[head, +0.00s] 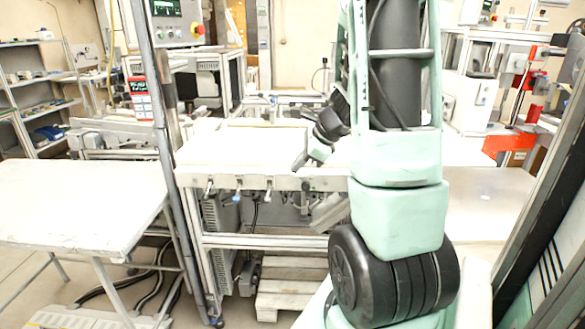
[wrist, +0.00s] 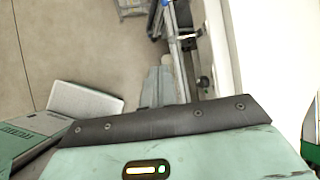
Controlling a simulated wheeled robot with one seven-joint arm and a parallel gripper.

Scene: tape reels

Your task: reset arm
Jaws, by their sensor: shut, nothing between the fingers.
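My arm rises large on the right of the head view, with mint-green links and black joints. My gripper (head: 322,140) shows as a dark shape at the arm's left side, above the edge of the white workbench (head: 240,150). The mint link partly hides it, and its fingers are hard to make out. It is shut and empty. The wrist view looks down past a mint-green body with a dark strip and a lit indicator to the floor. No tape reel can be made out in either view.
A white table (head: 80,205) stands at the left, beside an upright grey post (head: 158,110). A wooden pallet (head: 290,290) lies under the workbench. Shelves (head: 35,95) stand at the far left. Dark frame bars (head: 545,170) are close on the right. The wrist view shows bare floor (wrist: 75,45).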

